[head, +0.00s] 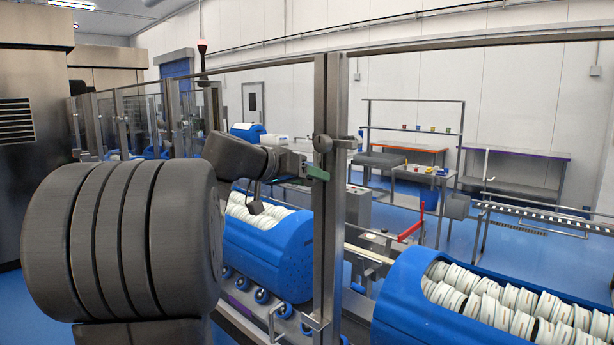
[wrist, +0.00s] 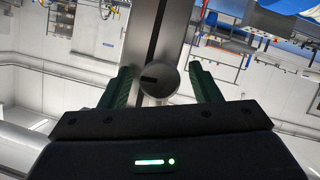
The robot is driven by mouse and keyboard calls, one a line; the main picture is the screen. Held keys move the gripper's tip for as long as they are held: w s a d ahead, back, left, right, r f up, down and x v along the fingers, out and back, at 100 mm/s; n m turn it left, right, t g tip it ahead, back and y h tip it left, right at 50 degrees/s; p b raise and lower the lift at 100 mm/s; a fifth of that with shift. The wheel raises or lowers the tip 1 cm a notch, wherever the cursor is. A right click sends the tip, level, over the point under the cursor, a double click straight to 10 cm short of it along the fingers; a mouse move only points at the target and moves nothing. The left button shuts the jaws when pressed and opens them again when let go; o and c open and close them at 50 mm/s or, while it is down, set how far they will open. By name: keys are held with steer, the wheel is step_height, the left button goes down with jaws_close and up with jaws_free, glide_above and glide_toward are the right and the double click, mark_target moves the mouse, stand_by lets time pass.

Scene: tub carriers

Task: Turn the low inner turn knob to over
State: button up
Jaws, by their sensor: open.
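A round grey metal turn knob (wrist: 158,80) is on a steel post (wrist: 160,35) in the wrist view. A dark mark on its face points to the left of that picture. My gripper (wrist: 160,88) is open, with one green finger on each side of the knob; I see gaps between both fingers and the knob. In the head view my gripper (head: 316,174) is at the tall steel post (head: 331,220), just below a round knob-like part (head: 322,144). I cannot tell whether this is the same knob.
Clear panels in a metal frame run along the line. Behind them are blue tub carriers (head: 285,262) filled with white tubs, with another at the right (head: 400,300). A red lever (head: 411,229) and work tables (head: 425,180) are farther back.

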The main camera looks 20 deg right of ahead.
steer(key=c, duration=1)
steer(key=n+g+h+b, duration=0.1)
steer(key=n, duration=0.1)
steer(key=shift+f+n+g+b, duration=0.1)
steer(key=shift+n+g+b, duration=0.2)
steer(key=shift+n+b, duration=0.1)
steer(key=n+g+h+b, duration=0.1)
steer(key=n, duration=0.2)
steer(key=shift+w+h, duration=0.1)
steer(key=shift+h, duration=0.2)
steer(key=n, duration=0.2)
steer(key=n+g+h+b, duration=0.1)
steer(key=n, duration=0.1)
steer(key=shift+h, duration=0.3)
steer(key=shift+f+n+h+b, duration=0.1)
steer(key=shift+n+h+b, duration=0.7)
steer(key=shift+n, duration=1.3)
